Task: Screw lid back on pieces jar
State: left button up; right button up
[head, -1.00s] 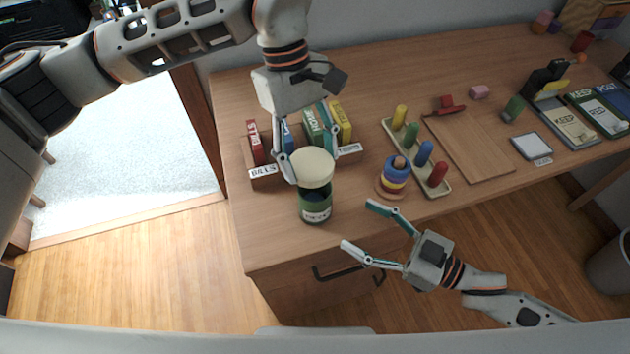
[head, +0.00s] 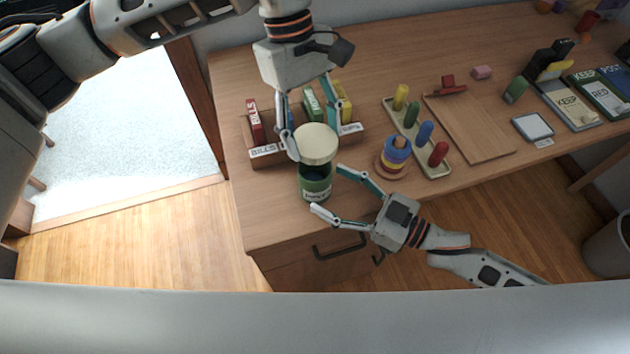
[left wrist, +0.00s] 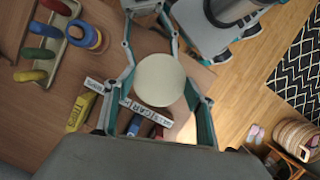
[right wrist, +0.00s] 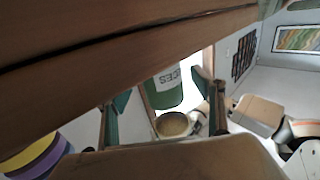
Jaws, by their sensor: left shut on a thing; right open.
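The pieces jar (head: 316,187) is green with a white label and stands upright near the desk's front edge. My left gripper (head: 314,143) is shut on the round cream lid (head: 317,138), holding it level over the jar's mouth; I cannot tell whether lid and rim touch. The left wrist view shows the lid (left wrist: 160,80) between the fingers, hiding the jar. My right gripper (head: 327,188) is open, coming from the right at jar height, its fingertips close to the jar's side. The right wrist view shows the jar (right wrist: 167,88) between the spread fingers.
A wooden holder (head: 265,152) labelled BILLS with small boxes stands behind the jar. A ring stacker (head: 394,157) and a peg tray (head: 433,169) stand to the right. A wooden board (head: 470,130) lies farther right.

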aim_at(303, 175)
jog(key=shift+x, duration=2.4)
jog(key=shift+c, duration=0.4)
jog(key=c, duration=1.6)
pick_arm(q)
jog(key=shift+f, duration=2.5)
pick_arm(e)
jog(key=shift+c, duration=0.2)
pick_arm(q)
jog(key=shift+f, duration=0.1)
jog(key=shift+f, duration=0.8)
jog(key=shift+f, duration=0.55)
